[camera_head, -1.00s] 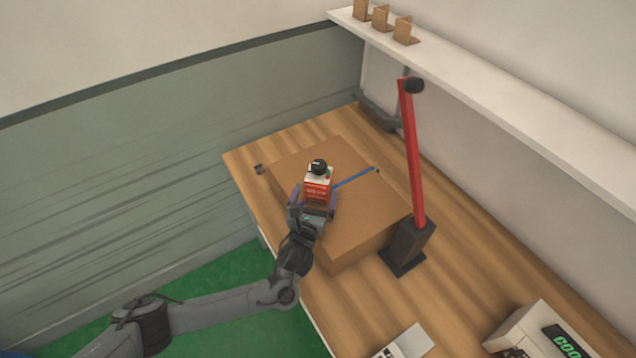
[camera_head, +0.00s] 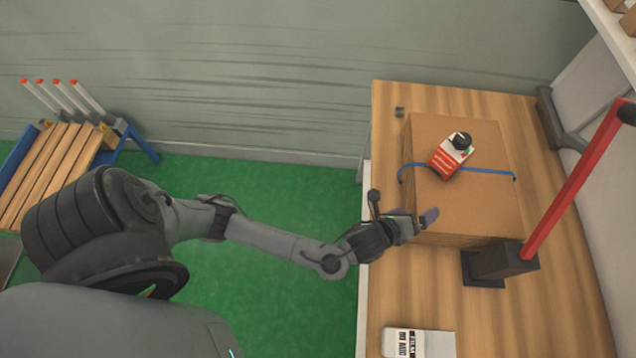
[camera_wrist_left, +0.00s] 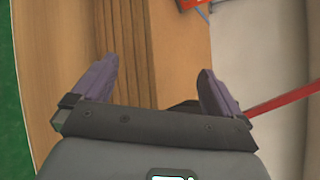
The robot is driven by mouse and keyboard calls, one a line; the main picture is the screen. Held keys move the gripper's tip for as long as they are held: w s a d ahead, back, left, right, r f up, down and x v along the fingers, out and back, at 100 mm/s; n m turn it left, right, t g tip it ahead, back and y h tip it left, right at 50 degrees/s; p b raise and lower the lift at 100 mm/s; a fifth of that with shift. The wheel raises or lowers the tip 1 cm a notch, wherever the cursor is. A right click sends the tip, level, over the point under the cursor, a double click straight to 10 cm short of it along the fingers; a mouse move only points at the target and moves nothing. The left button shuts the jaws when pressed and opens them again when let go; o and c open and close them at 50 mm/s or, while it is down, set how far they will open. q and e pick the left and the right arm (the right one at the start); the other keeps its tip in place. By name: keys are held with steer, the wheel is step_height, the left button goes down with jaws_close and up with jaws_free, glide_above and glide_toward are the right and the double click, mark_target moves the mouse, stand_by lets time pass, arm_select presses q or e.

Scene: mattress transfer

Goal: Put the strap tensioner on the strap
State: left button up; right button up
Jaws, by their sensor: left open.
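The red and white strap tensioner (camera_head: 451,156) with a black knob sits tilted on top of the cardboard box (camera_head: 450,212), on the line of the blue strap (camera_head: 490,171). The strap runs across the box top and loops out at its left side. I cannot tell whether the strap passes through the tensioner. My left gripper (camera_head: 430,219) is open and empty, at the box's near left side, apart from the tensioner. The left wrist view shows its two purple fingers (camera_wrist_left: 158,82) spread, with a red corner of the tensioner (camera_wrist_left: 192,3) at the top edge. My right gripper is not in view.
The wooden table (camera_head: 420,292) has free room at its near end. A red arm on a dark post (camera_head: 505,262) stands right of the box. A grey-white device (camera_head: 418,343) lies at the near edge. A rack with wooden slats (camera_head: 50,165) stands far left.

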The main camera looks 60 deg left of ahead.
arm_select(q)
steer(key=s+a+n+g, duration=0.4)
steer(key=s+n, duration=0.7)
steer(key=s, duration=0.1)
steer(key=s+a+n+g, duration=0.4)
steer(key=s+n+g, duration=0.1)
steer(key=s+n, duration=0.6)
steer(key=shift+s+a+r+n+h, duration=0.2)
steer(key=shift+s+r+n+h, duration=0.15)
steer(key=shift+s, duration=0.25)
step_height(320, 180, up, 23)
steer(key=p, duration=2.3)
steer(key=shift+r, duration=0.15)
